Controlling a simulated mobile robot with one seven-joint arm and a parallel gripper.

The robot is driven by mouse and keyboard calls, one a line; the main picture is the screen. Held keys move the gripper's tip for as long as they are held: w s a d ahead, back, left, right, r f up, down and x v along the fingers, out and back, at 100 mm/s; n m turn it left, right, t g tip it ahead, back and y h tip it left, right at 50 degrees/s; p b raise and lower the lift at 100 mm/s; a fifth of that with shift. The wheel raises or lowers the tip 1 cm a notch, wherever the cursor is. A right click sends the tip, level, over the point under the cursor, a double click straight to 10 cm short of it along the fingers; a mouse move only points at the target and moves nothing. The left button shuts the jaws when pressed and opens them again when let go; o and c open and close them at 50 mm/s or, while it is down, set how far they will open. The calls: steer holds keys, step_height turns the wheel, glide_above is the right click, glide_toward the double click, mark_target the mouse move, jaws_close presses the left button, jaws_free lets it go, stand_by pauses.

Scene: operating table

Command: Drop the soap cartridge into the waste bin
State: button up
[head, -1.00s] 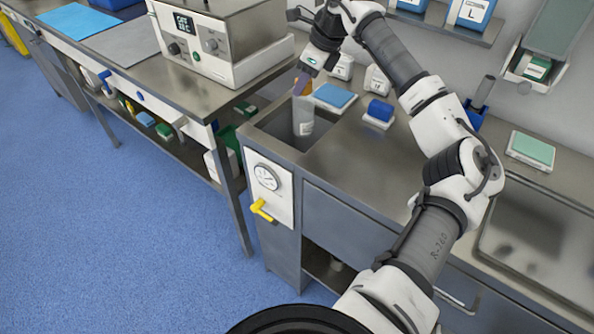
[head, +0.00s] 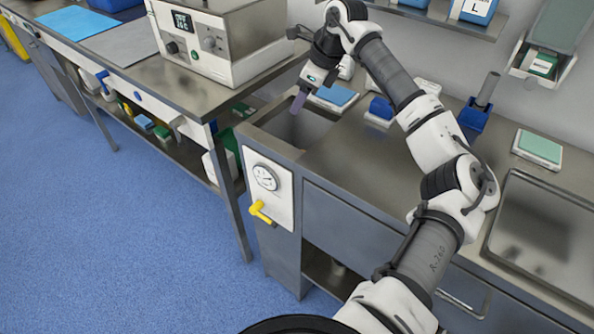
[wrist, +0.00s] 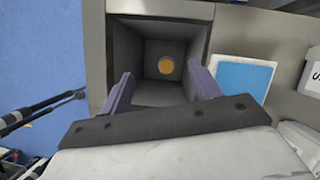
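The waste bin (head: 312,128) is a deep square well set into the steel counter. The wrist view looks straight down into it, with its grey walls (wrist: 128,50) in sight. A round orange-gold end (wrist: 166,66) shows down at the bin's floor; it looks like the top of the soap cartridge, whose body is hidden in this view. My gripper (head: 298,104) points down over the bin opening. In the wrist view my gripper (wrist: 162,90) has its two purple fingers wide apart with nothing between them.
A blue pad on a white base (wrist: 243,76) lies right of the bin. A blue block (head: 381,108) and a green-topped scale (head: 539,148) stand farther right. A white device with a display (head: 215,40) stands on the left table. A yellow handle (head: 259,211) sticks out from the cabinet front.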

steer(key=b+v, duration=0.1)
steer(key=v, duration=1.2)
steer(key=shift+r+b, duration=0.4)
steer(key=shift+s, duration=0.1)
